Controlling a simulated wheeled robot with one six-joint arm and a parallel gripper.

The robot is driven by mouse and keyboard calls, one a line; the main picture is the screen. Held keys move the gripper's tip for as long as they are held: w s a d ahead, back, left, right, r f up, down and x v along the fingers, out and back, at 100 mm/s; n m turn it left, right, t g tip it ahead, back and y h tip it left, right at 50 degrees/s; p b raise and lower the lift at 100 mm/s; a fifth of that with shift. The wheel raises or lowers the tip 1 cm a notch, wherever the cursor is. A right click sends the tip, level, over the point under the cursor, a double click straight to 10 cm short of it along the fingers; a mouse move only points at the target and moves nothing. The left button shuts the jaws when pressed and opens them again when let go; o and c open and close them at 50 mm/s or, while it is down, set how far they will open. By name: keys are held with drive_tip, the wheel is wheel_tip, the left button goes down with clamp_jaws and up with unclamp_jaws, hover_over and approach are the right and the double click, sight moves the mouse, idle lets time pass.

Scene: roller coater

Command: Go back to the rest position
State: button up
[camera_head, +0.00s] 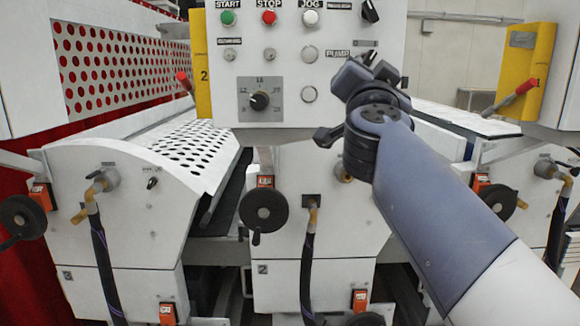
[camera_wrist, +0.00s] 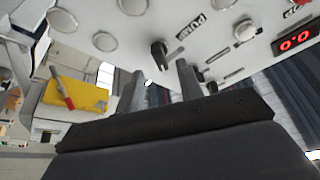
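My gripper (camera_wrist: 164,78) shows in the wrist view with its two dark fingers apart and nothing between them. A black knob (camera_wrist: 158,50) beside the PUMP label shows just beyond the gap; I cannot tell whether a finger touches it. In the head view my arm reaches up from the lower right, and its dark end is in front of the right part of the white control panel (camera_head: 225,95). The finger gap is not clear there.
The panel carries a green START button (camera_head: 228,18), a red STOP button (camera_head: 269,17) and a grey dial (camera_head: 260,101). Below stand white machine units with black handwheels (camera_head: 264,211) and hoses. Yellow brackets (camera_head: 527,65) with red levers stand at the right and left.

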sight(367, 63)
drive_tip(key=x, duration=0.5)
drive_tip(key=shift+p, duration=0.4)
drive_tip(key=shift+s+n, duration=0.1)
drive_tip(key=shift+n, duration=0.4)
